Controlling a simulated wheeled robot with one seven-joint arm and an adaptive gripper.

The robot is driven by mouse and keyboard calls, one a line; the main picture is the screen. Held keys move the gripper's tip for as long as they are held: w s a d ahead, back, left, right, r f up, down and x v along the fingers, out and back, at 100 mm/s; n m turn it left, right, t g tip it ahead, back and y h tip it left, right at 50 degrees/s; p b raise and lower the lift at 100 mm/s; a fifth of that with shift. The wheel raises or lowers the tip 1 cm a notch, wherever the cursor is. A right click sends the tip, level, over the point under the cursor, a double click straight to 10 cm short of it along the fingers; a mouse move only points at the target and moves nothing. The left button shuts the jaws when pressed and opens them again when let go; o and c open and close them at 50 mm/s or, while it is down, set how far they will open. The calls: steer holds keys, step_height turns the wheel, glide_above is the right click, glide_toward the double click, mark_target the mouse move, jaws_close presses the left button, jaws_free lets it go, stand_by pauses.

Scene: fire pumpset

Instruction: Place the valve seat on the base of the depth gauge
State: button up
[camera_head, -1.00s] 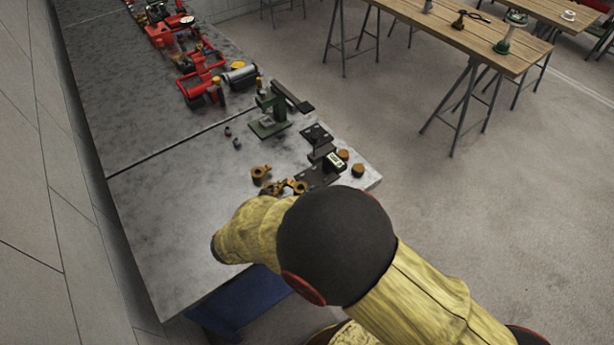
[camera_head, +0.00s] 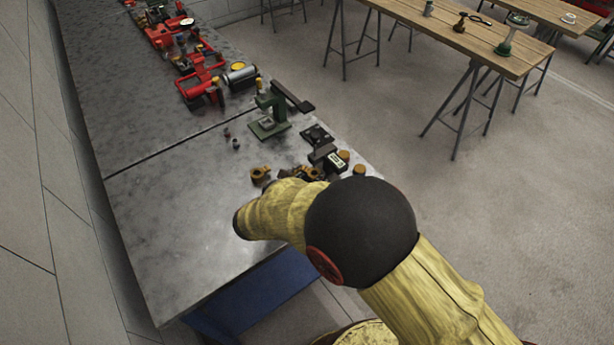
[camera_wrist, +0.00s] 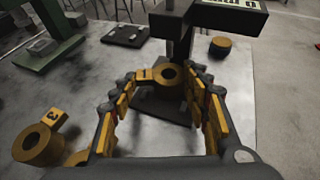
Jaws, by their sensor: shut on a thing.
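In the wrist view my gripper (camera_wrist: 165,80) is shut on a brass ring-shaped valve seat (camera_wrist: 167,76) with a side tab. The ring is between the fingertips, over or on the dark base (camera_wrist: 150,107) of the depth gauge (camera_wrist: 178,28); I cannot tell whether it touches. The gauge's post stands just behind the ring, with its display head at the top right. In the head view the depth gauge (camera_head: 324,155) is near the bench's right edge, and my arm hides most of its base and the gripper.
Another brass ring, tab marked 3 (camera_wrist: 36,146), lies left of my gripper. Brass round pieces (camera_head: 359,169) are right of the gauge. A dark plate (camera_wrist: 126,34) and green press (camera_head: 270,112) stand behind. The bench at left (camera_head: 180,200) is clear.

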steer(key=shift+f, duration=0.1)
steer(key=o, duration=1.3)
steer(key=shift+o, duration=0.5)
steer(key=shift+r, duration=0.2)
steer(key=p+v, duration=0.3)
steer(key=v, duration=0.9)
steer(key=shift+f+p, duration=0.2)
steer(key=shift+p, duration=0.1)
